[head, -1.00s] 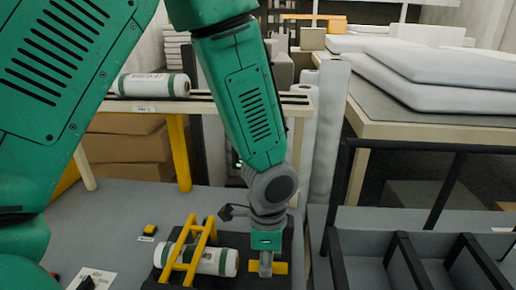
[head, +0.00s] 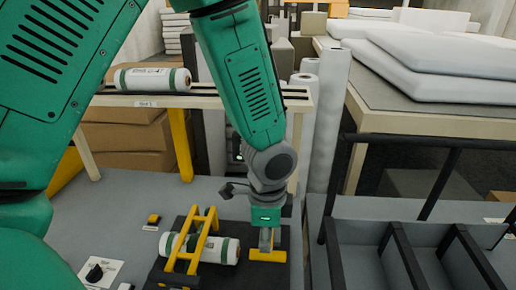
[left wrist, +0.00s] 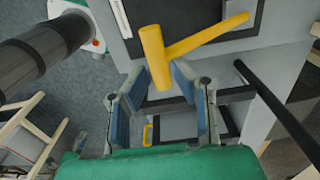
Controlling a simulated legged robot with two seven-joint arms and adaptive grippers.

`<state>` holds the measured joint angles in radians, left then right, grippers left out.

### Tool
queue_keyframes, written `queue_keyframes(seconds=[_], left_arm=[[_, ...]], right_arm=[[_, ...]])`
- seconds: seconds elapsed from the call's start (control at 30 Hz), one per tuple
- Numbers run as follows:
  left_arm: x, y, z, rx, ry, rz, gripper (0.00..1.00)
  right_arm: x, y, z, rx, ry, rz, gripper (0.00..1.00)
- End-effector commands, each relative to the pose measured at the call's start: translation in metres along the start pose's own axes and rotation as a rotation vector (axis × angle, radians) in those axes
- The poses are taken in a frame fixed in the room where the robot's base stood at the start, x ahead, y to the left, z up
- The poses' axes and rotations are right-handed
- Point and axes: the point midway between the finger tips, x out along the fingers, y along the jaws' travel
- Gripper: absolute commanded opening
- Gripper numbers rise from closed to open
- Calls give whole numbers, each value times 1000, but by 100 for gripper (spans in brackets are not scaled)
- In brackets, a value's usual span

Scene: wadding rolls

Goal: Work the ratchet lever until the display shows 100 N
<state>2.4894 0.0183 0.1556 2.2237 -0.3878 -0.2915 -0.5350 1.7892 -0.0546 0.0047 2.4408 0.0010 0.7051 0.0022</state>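The yellow ratchet lever (head: 268,256) stands at the right of a dark base plate (head: 160,277), beside a yellow frame (head: 203,232) around a white roll with green bands (head: 222,251). My left gripper (head: 265,241) points down at the lever. In the left wrist view the lever's upright grip (left wrist: 153,58) lies between the blue-padded fingertips (left wrist: 160,78); they look slightly apart from it. A dark device with a small green light (head: 238,156), perhaps the display, is partly hidden behind my arm; no reading is legible. My right gripper is not in view.
Another banded roll (head: 152,79) lies on a wooden shelf (head: 135,101) at the back. Black divided racks (head: 375,232) stand to the right. A black knob on a white plate (head: 95,272) and a small yellow button (head: 154,219) are at the left.

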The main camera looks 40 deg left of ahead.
Motion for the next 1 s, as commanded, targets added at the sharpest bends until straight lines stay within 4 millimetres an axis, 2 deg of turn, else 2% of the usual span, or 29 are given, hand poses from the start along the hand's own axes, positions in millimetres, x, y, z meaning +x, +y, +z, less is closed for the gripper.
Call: queue_keyframes(seconds=[1.0], left_arm=[[39, 2, 0, 0, 0, -1, 22]], right_arm=[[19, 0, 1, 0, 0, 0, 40]])
